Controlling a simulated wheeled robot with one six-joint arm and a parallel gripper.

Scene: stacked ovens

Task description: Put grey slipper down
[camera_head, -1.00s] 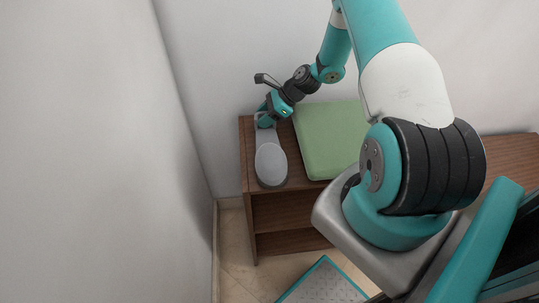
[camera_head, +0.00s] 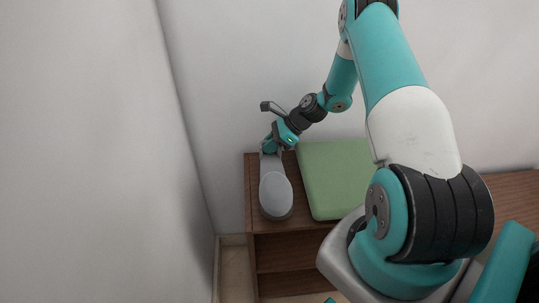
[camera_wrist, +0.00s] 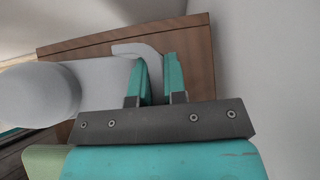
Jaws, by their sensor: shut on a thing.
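The grey slipper (camera_head: 276,194) is over the left end of the wooden shelf unit's top, its toe toward the camera. In the wrist view the slipper (camera_wrist: 100,75) extends to the left from the jaws. My gripper (camera_head: 269,147) is at the slipper's far end, by the wall. In the wrist view my gripper (camera_wrist: 155,75) has its teal fingers on either side of the slipper's heel edge, shut on it. I cannot tell whether the sole touches the wood.
The brown wooden shelf unit (camera_head: 252,215) stands against the back wall and has open compartments below. A green cushion (camera_head: 335,180) lies on its top, just right of the slipper. A white wall (camera_head: 90,150) is close on the left.

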